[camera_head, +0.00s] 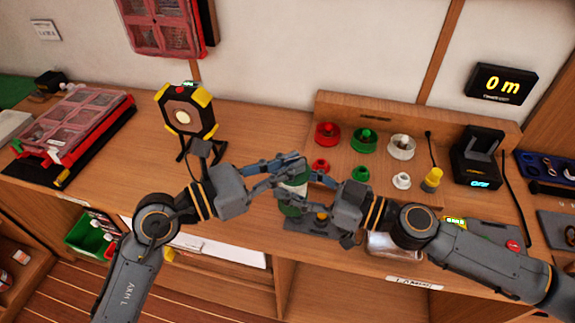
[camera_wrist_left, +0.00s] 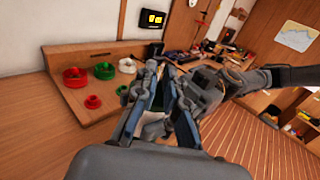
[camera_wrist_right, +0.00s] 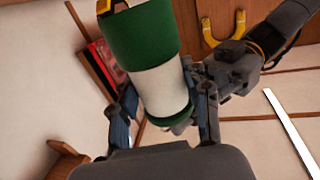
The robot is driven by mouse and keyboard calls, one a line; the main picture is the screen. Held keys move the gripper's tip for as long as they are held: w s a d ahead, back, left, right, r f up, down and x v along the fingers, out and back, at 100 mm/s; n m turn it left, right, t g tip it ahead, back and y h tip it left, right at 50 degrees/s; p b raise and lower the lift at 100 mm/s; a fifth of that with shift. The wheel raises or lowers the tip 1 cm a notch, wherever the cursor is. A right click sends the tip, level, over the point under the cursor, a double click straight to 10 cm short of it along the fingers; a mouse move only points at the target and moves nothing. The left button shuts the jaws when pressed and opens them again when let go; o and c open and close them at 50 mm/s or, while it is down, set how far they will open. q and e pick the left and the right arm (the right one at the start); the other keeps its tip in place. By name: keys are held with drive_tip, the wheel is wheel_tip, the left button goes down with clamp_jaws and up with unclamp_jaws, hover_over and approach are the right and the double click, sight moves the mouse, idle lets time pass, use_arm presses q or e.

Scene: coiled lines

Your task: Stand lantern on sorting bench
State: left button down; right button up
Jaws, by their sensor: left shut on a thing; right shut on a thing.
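A green and white cylinder (camera_head: 293,188), which I take for the lantern, is between my two grippers over the bench's front. In the right wrist view the cylinder (camera_wrist_right: 160,90) has a green band, a white body and a yellow and black end. My right gripper (camera_wrist_right: 163,112) is shut on it, fingers on either side. My left gripper (camera_head: 292,168) is shut on it from the left; in the left wrist view the lantern (camera_wrist_left: 153,130) is mostly hidden behind the fingers. The wooden sorting bench (camera_head: 250,125) runs along the wall.
A yellow and black work light (camera_head: 184,112) stands at the back left beside a red organiser case (camera_head: 75,125). Red, green and white spools (camera_head: 365,138) sit on a wooden board at right. A black device (camera_head: 478,155) is farther right. Bare bench lies between light and board.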

drive_tip(key=shift+w+d+r, duration=0.1)
drive_tip(key=shift+w+r, duration=0.15)
drive_tip(key=shift+w, duration=0.05)
drive_tip(key=o, duration=1.4)
drive_tip(key=shift+o, duration=0.3)
drive_tip(key=shift+s+d+f, duration=0.1)
drive_tip(key=shift+s+f, duration=0.05)
drive_tip(key=shift+s, duration=0.05)
